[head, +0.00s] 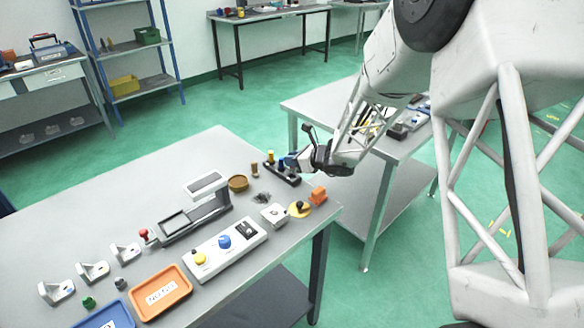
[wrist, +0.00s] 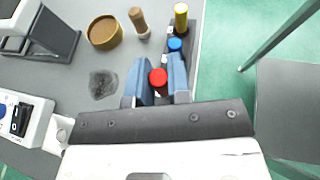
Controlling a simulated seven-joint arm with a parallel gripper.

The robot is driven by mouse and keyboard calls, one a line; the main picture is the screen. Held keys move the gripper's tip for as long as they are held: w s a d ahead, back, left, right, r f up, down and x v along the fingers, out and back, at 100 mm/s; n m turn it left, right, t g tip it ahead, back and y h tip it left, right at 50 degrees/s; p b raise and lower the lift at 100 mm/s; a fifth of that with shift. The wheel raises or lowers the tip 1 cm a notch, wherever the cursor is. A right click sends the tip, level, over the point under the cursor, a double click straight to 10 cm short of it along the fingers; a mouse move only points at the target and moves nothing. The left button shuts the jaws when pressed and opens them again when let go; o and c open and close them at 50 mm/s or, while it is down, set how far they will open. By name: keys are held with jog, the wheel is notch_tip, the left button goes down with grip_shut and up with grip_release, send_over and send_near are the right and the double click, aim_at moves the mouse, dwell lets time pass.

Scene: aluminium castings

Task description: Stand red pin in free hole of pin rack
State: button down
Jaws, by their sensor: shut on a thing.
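The red pin (wrist: 158,78) shows as a round red top between the blue fingers of my gripper (wrist: 157,82) in the wrist view. My gripper (head: 293,162) is shut on it, over the near right part of the black pin rack (head: 284,175). The rack also shows in the wrist view (wrist: 192,38). A yellow pin (wrist: 181,16) and a blue pin (wrist: 175,45) stand in the rack, the blue one closer to my fingers. The red pin's lower end and the hole under it are hidden, so I cannot tell whether it is in the hole.
A dark patch (wrist: 103,85) lies left of my gripper. An orange block (head: 319,196) and a yellow disc with a dark knob (head: 299,209) lie near the table's right edge.

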jog(key=shift+w, duration=0.25)
jog(key=shift+f, duration=1.8)
jog(key=shift+f, duration=0.15)
jog(key=c, duration=1.1)
grip_release()
jog(key=shift+r, duration=0.2)
jog(key=shift+v, duration=5.95)
